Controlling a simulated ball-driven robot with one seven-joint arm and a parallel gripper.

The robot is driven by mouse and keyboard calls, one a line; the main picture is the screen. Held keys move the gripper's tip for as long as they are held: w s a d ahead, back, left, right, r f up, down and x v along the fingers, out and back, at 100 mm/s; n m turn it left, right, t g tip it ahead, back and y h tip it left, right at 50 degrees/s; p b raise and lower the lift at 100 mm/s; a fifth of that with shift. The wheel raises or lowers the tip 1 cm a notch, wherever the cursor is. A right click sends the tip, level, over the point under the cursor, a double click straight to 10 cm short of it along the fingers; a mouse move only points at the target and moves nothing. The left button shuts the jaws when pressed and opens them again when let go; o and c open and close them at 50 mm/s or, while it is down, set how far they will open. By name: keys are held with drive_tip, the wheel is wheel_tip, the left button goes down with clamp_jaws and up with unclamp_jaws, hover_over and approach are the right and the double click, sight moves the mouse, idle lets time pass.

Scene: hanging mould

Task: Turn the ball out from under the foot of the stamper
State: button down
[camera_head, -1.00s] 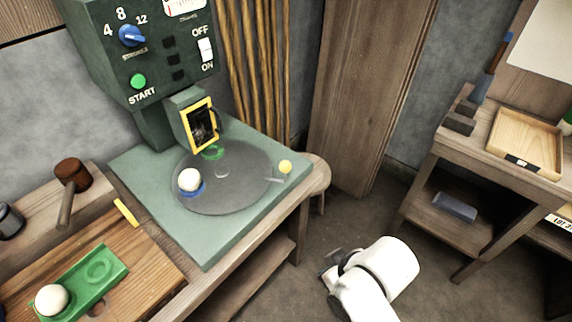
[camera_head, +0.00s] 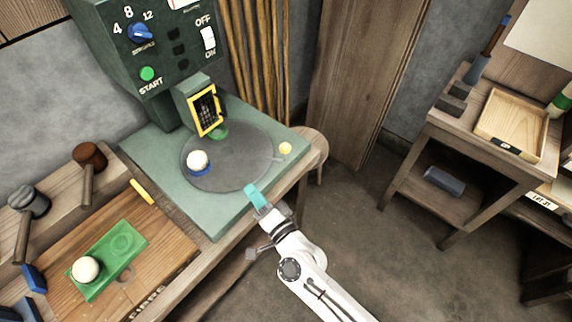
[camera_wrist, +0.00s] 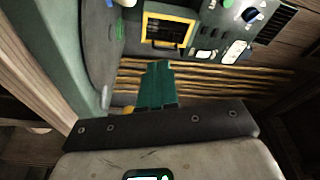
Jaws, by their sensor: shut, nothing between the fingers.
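The dark green stamper (camera_head: 135,60) has a yellow-framed dark window (camera_head: 207,110) over the back of a grey turntable (camera_head: 235,178). A white ball (camera_head: 197,159) sits on a blue seat at the turntable's left, outside that window. A green seat (camera_head: 218,133) lies just below the window; whether anything is behind the frame is hidden. A yellow knob (camera_head: 285,148) is at the turntable's right, on a thin handle. My gripper (camera_head: 255,194), with teal fingers, is shut and empty by the turntable's front edge. In the wrist view, its fingers (camera_wrist: 158,85) are close together.
A green tray (camera_head: 120,245) with another white ball (camera_head: 86,269) lies on the wooden bench at left. Two mallets (camera_head: 88,158) and a yellow stick (camera_head: 142,191) are near it. A wooden side table (camera_head: 455,130) stands at right. The floor between is free.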

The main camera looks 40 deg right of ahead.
sight(285, 158)
drive_tip(key=s+d+f+m+g+h, duration=0.4)
drive_tip(key=d+f+m+h, duration=0.4)
drive_tip(key=m+h, duration=0.25)
drive_tip(key=shift+y, duration=0.25)
drive_tip(key=x, duration=1.3)
drive_tip(key=shift+w+a+r, duration=0.1)
drive_tip(key=shift+w+r, duration=0.1)
drive_tip(key=shift+r, duration=0.1)
